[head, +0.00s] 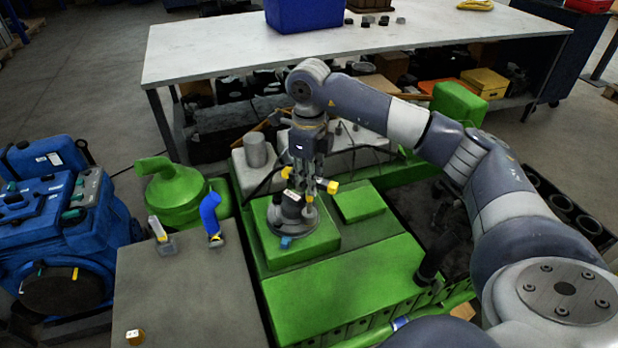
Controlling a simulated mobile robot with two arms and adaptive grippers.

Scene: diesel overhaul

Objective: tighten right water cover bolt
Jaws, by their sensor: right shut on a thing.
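My right gripper (310,178) points down over the green engine (345,285). It is shut on a small tool with yellow ends (325,186), partly hidden by the fingers. Just below it is a round grey cover (292,218) on a raised green block of the engine. A small blue piece (286,242) shows at the cover's near edge. The bolts on the cover are too small and hidden to tell apart, and I cannot tell whether the tool touches one. My left gripper is not in view.
A grey table (185,295) at front left bears a blue-handled tool (211,215), a grey and yellow tool (158,230) and a small yellow piece (135,337). Blue machinery (60,230) stands at left. A white bench (215,50) with a blue bin (305,14) is behind.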

